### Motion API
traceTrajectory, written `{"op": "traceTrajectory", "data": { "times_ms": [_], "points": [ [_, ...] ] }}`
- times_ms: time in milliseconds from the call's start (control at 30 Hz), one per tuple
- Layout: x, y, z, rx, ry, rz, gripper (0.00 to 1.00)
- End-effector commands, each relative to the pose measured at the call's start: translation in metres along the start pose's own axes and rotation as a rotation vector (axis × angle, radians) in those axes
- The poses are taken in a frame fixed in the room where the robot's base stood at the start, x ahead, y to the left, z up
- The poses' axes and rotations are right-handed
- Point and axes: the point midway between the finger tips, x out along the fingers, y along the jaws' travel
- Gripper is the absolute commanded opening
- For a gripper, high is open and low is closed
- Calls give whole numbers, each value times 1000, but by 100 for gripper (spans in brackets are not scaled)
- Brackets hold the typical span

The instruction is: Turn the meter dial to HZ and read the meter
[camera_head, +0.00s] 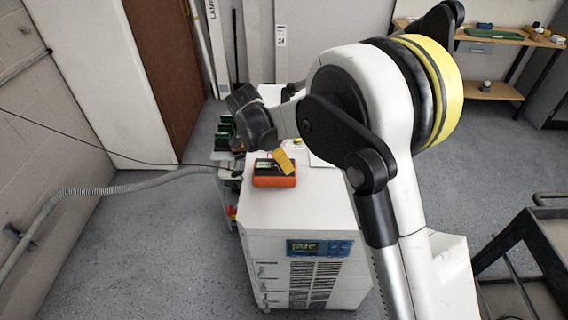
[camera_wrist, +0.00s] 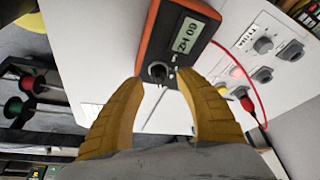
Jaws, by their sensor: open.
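The meter is a dark box with an orange rim (camera_head: 275,180), lying on top of the white cabinet. In the wrist view the meter (camera_wrist: 170,45) shows its display (camera_wrist: 188,35), whose text is upside down and appears to read 60 HZ. Its dark round dial (camera_wrist: 158,72) sits between my fingertips. The dial's pointer is too small to read. My gripper (camera_wrist: 160,79) is open, with one yellow finger on each side of the dial and gaps between. In the head view my gripper (camera_head: 284,160) is over the meter's back edge, and its wrist hides part of the scene.
The white cabinet (camera_head: 300,215) has a blue display panel (camera_head: 319,248) on its front. In the wrist view a red lead (camera_wrist: 240,72) runs from the meter to a red plug (camera_wrist: 247,103) beside grey knobs (camera_wrist: 264,45). Spools (camera_wrist: 28,83) sit on a rack at left. A dark cart (camera_head: 535,250) stands at right.

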Motion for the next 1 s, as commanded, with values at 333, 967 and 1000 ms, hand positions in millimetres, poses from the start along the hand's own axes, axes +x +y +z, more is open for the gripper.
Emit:
{"op": "traceTrajectory", "data": {
  "times_ms": [333, 967, 1000],
  "points": [
    [-76, 1, 0, 0, 0, 0, 42],
    [-106, 1, 0, 0, 0, 1, 42],
    [-106, 1, 0, 0, 0, 1, 42]
  ]
}}
